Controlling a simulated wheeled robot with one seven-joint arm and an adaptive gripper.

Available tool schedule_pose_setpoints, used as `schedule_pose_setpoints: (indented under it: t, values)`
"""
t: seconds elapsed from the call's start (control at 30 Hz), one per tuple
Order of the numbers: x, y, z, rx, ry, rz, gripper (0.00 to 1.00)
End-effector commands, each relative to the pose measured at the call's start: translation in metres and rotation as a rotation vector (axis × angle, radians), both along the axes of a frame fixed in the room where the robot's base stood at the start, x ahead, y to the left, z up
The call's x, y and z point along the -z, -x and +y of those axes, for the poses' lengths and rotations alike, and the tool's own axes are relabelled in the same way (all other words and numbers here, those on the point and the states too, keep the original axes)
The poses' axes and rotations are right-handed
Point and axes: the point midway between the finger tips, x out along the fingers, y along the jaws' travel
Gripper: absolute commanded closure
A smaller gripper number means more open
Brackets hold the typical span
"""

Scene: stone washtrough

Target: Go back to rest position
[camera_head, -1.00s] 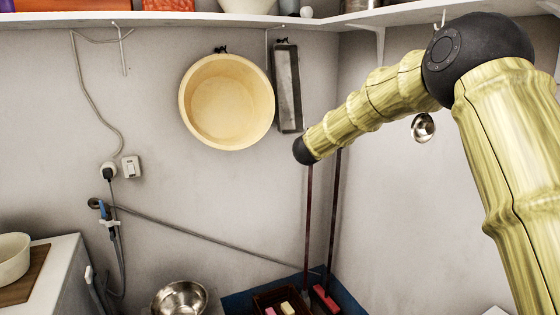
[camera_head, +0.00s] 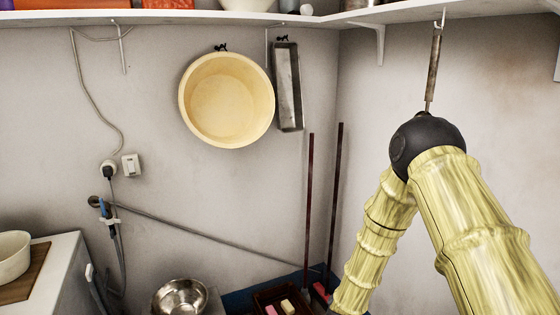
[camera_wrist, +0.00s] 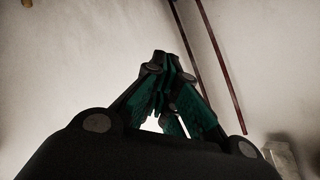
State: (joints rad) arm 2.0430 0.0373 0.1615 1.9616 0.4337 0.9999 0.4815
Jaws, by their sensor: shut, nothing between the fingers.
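My gripper (camera_wrist: 163,62) shows in the wrist view. Its dark, green-padded fingers meet at the tips with nothing between them. Behind the fingers is a pale wall, with two dark red poles to the right. In the head view my yellow arm is bent at a black joint on the right, and its far part hangs down. The gripper itself is out of the head view, below its lower edge.
A yellow basin (camera_head: 226,100) and a grey trough-like tray (camera_head: 287,86) hang on the wall. Two poles (camera_head: 308,205) lean near the corner. Below are a metal bowl (camera_head: 180,298) and a dark crate (camera_head: 262,300) with small blocks. A counter (camera_head: 62,265) stands at left.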

Motion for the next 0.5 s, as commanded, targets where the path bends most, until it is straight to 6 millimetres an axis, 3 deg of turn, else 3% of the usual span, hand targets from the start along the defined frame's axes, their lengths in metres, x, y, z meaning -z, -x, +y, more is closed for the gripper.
schedule_pose_setpoints:
  t: [0.03,0.2,0.37,0.5]
  values:
    - [0.021,0.023,-0.001,-0.034,0.022,0.059,1.00]
    - [0.080,0.102,-0.003,-0.172,0.093,0.252,1.00]
    - [0.124,0.183,-0.006,-0.309,0.146,0.430,1.00]
    - [0.152,0.259,-0.008,-0.434,0.177,0.585,1.00]
